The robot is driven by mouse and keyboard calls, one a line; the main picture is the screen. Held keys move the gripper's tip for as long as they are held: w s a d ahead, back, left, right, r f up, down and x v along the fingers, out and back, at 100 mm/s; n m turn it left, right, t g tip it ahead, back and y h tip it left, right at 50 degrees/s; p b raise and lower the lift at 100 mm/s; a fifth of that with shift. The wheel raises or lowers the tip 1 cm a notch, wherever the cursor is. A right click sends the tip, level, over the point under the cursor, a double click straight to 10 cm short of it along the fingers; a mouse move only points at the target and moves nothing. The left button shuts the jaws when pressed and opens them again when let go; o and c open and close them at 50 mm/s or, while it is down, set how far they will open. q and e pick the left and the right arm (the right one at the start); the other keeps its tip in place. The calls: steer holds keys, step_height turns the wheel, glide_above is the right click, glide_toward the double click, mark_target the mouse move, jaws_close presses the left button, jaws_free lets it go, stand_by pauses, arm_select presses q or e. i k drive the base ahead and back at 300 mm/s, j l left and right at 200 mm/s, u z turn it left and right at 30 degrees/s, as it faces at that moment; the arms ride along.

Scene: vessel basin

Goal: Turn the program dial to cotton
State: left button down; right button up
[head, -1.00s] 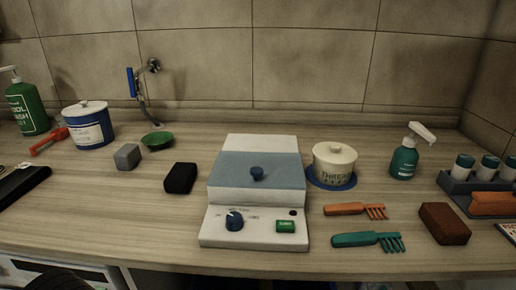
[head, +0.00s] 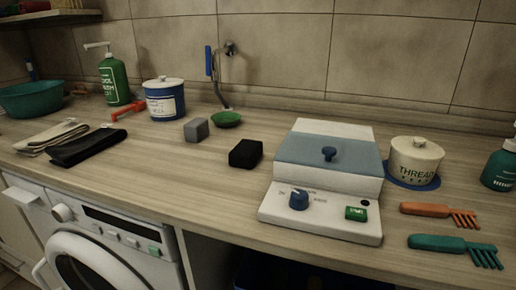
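A blue dial (head: 299,199) sits on the front panel of a white box-like machine (head: 277,212) on the counter. Small labels ring this dial, too small to read surely. A white front-loading washing machine (head: 165,262) stands under the counter at lower left. It has a round pale knob (head: 62,212) at the left of its panel; no markings are readable there. Neither of my grippers is in view.
On the counter are a black block (head: 245,153), a grey block (head: 196,130), a green dish (head: 226,119), folded cloths (head: 87,147), a thread pot (head: 414,158) and orange (head: 425,209) and teal (head: 437,243) combs.

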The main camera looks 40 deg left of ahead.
mark_target(61, 212)
steer(key=u, duration=1.25)
steer(key=j+u, duration=0.15)
steer(key=j, duration=0.3)
steer(key=i+j+u, duration=0.2)
steer(key=j, duration=0.2)
steer(key=k+j, duration=0.05)
